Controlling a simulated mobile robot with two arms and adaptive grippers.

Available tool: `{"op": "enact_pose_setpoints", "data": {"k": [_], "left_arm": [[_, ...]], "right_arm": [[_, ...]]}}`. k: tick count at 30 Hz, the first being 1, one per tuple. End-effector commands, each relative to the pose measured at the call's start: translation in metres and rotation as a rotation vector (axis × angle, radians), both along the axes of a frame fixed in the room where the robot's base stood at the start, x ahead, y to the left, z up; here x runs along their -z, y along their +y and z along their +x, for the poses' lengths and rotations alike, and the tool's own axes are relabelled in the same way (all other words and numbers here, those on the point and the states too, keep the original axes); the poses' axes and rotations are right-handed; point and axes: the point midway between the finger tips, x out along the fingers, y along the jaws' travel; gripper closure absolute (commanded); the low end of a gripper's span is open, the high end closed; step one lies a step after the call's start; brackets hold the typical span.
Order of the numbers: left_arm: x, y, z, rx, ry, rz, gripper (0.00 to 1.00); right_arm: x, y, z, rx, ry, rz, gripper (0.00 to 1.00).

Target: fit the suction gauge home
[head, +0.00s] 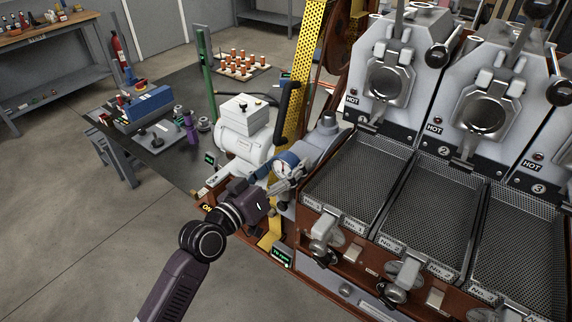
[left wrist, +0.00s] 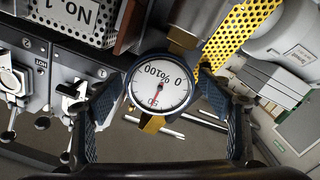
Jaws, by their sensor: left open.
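The suction gauge (head: 287,162) is a round white dial with a dark blue rim and a red needle, at the left end of the roaster. In the left wrist view the gauge (left wrist: 160,84) faces me, its numbers turned over. A brass piece shows at its lower edge. My left gripper (head: 281,181) is open, with one finger on each side of the gauge. Whether the fingers touch it, and how the gauge is seated behind its dial, I cannot tell. My right gripper is not in view.
The roaster's mesh trays (head: 358,177) lie right of the gauge. A yellow perforated strip (head: 303,70) rises behind it. The floor at lower left is clear.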

Motion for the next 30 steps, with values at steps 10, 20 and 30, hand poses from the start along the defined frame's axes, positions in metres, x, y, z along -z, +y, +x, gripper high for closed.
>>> {"op": "enact_pose_setpoints", "data": {"k": [10, 20, 30], "left_arm": [[0.002, 0.021, -0.027, 0.0, 0.002, 0.005, 0.28], [0.002, 0.061, -0.08, 0.0, 0.003, 0.004, 0.28], [0.0, 0.073, -0.096, 0.0, 0.0, 0.0, 0.28]], "right_arm": [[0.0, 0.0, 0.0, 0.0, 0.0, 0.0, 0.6], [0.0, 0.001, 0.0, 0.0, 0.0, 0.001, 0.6], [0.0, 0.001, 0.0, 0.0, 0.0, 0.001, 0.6]]}}
